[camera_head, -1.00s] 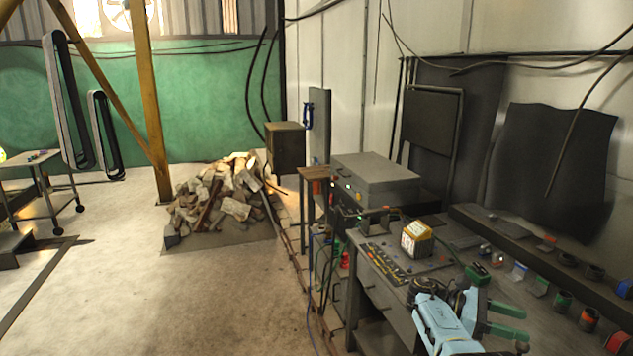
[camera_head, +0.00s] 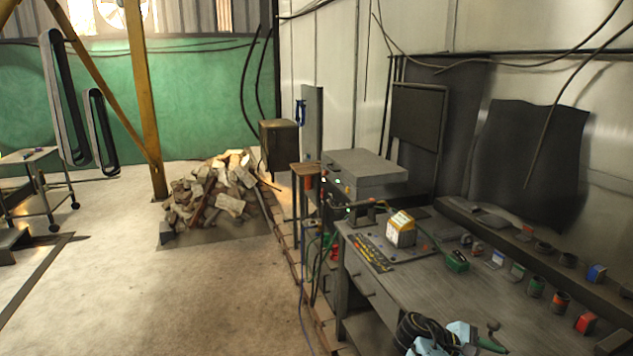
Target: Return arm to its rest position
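My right arm (camera_head: 432,333) shows only at the bottom edge, in front of the workbench, as light blue links with a black cable bundle. A small grey-green part at its right end seems to belong to my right gripper (camera_head: 490,340). Most of that gripper is cut off by the frame, so I cannot tell whether its fingers are apart. I see nothing held in the visible part. My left arm and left gripper are not in view.
The workbench (camera_head: 395,287) fills the lower right. On it are a yellow-and-white box (camera_head: 401,231), a green block (camera_head: 456,261) and several small cups and blocks along the back. A rubble pile (camera_head: 215,195) lies beyond.

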